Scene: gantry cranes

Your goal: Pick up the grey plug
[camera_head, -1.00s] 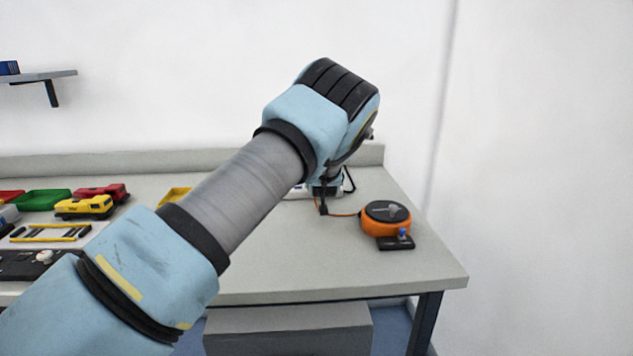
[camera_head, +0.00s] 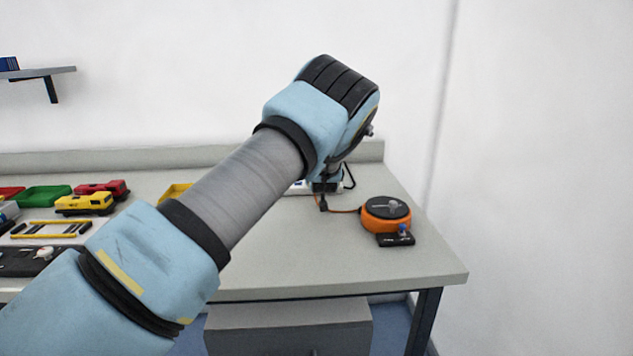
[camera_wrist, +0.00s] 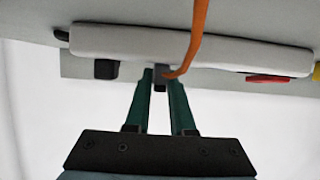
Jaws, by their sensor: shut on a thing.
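The grey plug (camera_wrist: 160,76) is small and dark, with an orange cord running from it in the wrist view. My gripper (camera_wrist: 161,78) has its two green fingers closed on either side of it. The plug is in front of the edge of a white power strip (camera_wrist: 205,46); I cannot tell whether it touches the strip. In the head view, a dark piece (camera_head: 323,203) at the end of the orange cord shows just below my wrist. My arm hides most of the gripper and strip there.
An orange cable reel (camera_head: 386,214) stands on the table (camera_head: 300,260) to the right, with a small black block (camera_head: 396,239) in front. Toy vehicles, including a yellow one (camera_head: 84,204), and trays lie at the left. A black plug (camera_wrist: 106,69) is beside the strip.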

